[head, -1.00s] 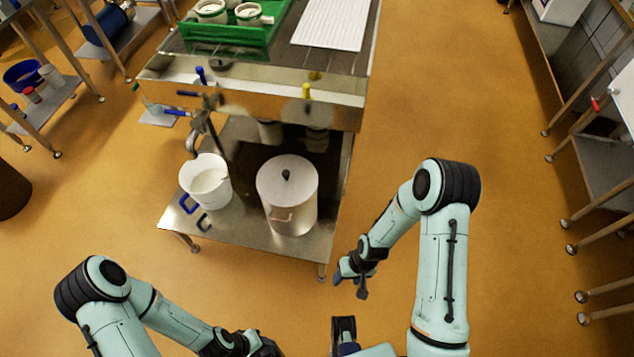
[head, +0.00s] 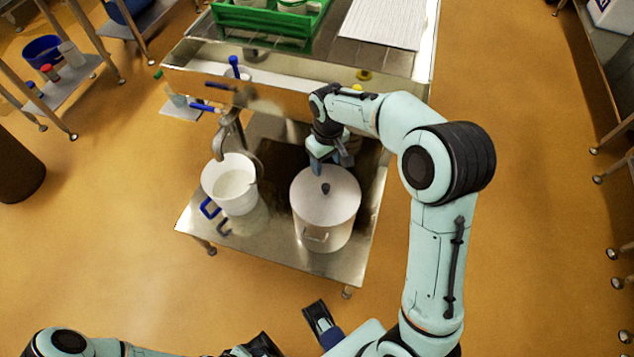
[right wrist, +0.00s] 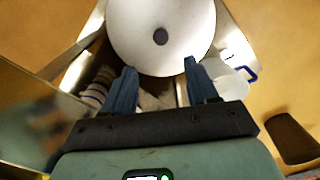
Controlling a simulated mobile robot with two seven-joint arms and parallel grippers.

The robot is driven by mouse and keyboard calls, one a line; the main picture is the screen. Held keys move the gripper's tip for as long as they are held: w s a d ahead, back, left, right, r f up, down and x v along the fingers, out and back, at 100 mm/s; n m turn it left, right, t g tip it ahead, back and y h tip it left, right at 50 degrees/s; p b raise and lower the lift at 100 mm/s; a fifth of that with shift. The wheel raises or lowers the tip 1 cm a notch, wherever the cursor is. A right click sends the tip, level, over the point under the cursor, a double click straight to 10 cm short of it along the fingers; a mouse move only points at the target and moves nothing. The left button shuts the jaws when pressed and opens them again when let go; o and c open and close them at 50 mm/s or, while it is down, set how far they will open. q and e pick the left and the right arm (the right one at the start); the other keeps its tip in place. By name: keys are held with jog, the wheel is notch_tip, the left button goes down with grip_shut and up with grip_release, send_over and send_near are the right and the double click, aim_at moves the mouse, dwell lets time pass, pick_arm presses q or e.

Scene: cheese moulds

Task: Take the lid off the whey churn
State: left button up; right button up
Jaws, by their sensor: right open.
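The whey churn (head: 330,238) is a pale cylinder with a side handle, standing on the low metal shelf. Its round lid (head: 312,208) sits on top, with a small dark knob (head: 325,188) in the middle. My right gripper (head: 329,165) is over the lid's far edge, behind the knob. In the right wrist view its two blue fingers (right wrist: 160,72) are apart and empty, and the lid (right wrist: 190,20) and knob (right wrist: 160,37) lie beyond the fingertips. My left gripper (head: 262,347) is at the bottom edge, cut off, its jaws unclear.
A metal tap (head: 229,135) hangs near the bucket. The steel vat edge (head: 285,92) overhangs the shelf (head: 272,248) behind. The floor in front is clear.

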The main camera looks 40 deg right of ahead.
jog(key=b, duration=0.1)
send_over(326, 186)
notch_tip(326, 186, down, 7)
jog(key=shift+s+f, duration=0.1)
notch_tip(326, 186, down, 6)
jog(key=shift+r+b, duration=0.15)
jog(key=shift+b, duration=0.55)
grip_shut()
